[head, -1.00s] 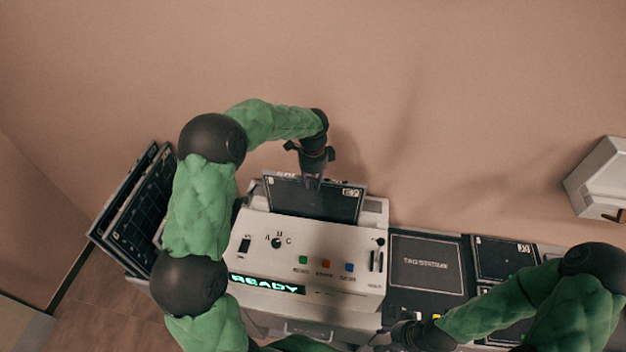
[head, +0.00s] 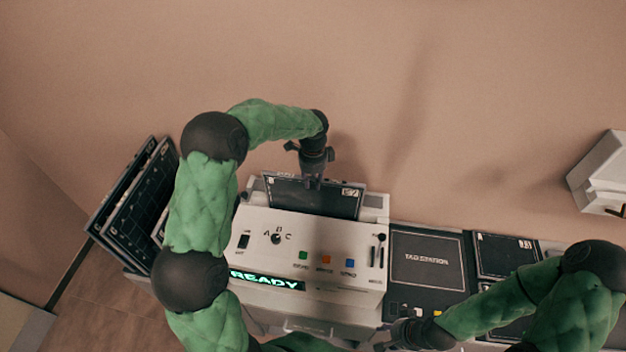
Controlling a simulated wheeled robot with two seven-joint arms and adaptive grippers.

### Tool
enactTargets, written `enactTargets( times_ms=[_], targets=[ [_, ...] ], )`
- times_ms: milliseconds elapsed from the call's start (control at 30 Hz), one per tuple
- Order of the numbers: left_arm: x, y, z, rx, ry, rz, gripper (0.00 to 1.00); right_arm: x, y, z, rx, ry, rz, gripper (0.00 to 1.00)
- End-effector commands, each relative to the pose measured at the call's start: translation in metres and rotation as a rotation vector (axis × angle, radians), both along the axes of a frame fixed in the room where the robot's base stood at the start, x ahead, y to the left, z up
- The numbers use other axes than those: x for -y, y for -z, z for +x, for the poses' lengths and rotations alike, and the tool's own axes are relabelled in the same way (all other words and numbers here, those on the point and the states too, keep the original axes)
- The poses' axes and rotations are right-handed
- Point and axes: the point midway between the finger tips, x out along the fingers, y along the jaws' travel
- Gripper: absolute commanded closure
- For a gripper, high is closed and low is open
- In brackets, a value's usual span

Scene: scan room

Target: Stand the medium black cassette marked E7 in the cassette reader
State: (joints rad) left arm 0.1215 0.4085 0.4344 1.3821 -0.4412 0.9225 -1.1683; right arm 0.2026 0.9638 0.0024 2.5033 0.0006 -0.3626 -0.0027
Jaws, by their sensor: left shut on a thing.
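The cassette reader (head: 285,248) is a pale box with a knob, coloured buttons and a lit green READY display. A black cassette (head: 318,199) stands upright at the back of its top, with a small white label at its upper right; the label looks like E7 but is small. My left gripper (head: 312,183) is shut on the cassette's top edge from above. The cassette's lower edge is hidden behind the reader's front housing, so I cannot tell how deep it sits. My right gripper (head: 385,342) is low, near the reader's front right corner; its fingers are too unclear to judge.
A black tag station (head: 427,260) lies right of the reader, with another black cassette (head: 505,257) beside it. Several dark cassettes (head: 138,215) lean in a rack at the left, partly behind my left arm. A pale wall box (head: 600,180) is at the right.

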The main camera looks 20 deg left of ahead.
Motion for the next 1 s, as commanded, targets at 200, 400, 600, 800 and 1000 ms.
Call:
enactTargets(
  times_ms=[200, 400, 600, 800, 1000],
  targets=[
    [-0.001, 0.004, 0.001, 0.005, -0.001, 0.000, 1.00, 0.000, 0.004, 0.000, 0.000, 0.000, 0.000, 0.60],
    [-0.001, 0.010, 0.001, 0.005, -0.001, 0.000, 1.00, 0.000, 0.007, 0.000, 0.000, 0.000, 0.000, 0.60],
    [-0.001, 0.014, 0.001, 0.005, -0.001, 0.000, 1.00, 0.000, 0.010, 0.000, 0.000, 0.000, 0.000, 0.60],
    [-0.001, 0.014, 0.002, 0.005, -0.001, 0.000, 1.00, 0.000, 0.009, 0.000, 0.000, 0.000, 0.000, 0.60],
    [-0.001, 0.014, 0.001, 0.005, -0.001, 0.000, 0.49, 0.000, 0.009, 0.000, 0.000, 0.000, 0.000, 0.60]
  ],
)
